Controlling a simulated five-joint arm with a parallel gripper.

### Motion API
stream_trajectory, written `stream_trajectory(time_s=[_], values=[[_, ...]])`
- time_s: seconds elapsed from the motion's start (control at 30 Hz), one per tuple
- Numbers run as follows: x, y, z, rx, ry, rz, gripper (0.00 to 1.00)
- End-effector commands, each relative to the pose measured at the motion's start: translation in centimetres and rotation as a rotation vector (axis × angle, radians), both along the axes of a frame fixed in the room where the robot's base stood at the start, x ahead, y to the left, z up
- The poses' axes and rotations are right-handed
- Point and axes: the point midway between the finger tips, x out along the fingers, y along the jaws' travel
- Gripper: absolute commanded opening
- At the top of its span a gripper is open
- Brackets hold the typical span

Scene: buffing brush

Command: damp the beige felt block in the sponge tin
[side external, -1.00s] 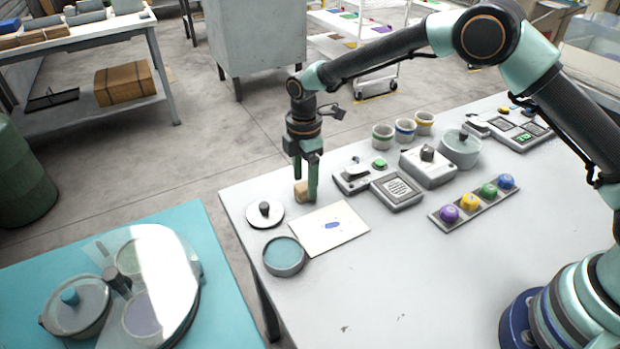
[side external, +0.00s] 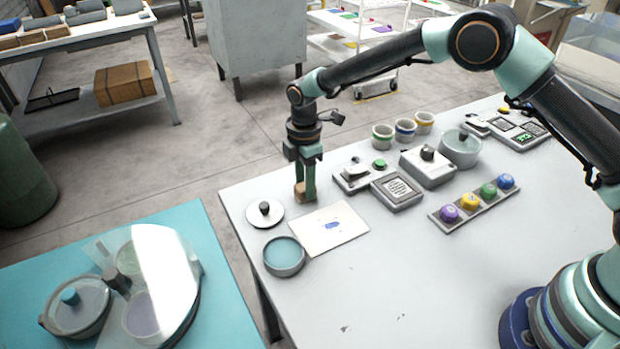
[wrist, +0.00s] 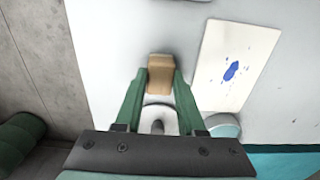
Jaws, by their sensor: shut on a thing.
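The beige felt block (side external: 300,191) is between the fingers of my gripper (side external: 306,189) near the table's left edge. The wrist view also shows the block (wrist: 160,76) with a green finger on each side, so my gripper (wrist: 160,84) is shut on it. I cannot tell whether the block still touches the table. The sponge tin (side external: 284,257), a round grey tin with a teal inside, stands open in front of the block. It also shows partly in the wrist view (wrist: 222,126).
A white card with a blue blot (side external: 329,228) lies right of the tin. Small grey devices (side external: 397,190) and a rack of coloured knobs (side external: 474,204) stand further right. A teal table (side external: 225,310) is at the lower left. The front of the white table is clear.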

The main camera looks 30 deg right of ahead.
Motion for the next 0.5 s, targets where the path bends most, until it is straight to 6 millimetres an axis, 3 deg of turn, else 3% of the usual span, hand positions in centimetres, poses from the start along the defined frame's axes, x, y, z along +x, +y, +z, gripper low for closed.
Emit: stream_trajectory(time_s=[0.17, 0.5], values=[[0.0, 0.0, 0.2, 0.000, -0.001, 0.000, 0.00], [0.1, 0.0, 2.5, 0.001, -0.002, 0.000, 0.00]])
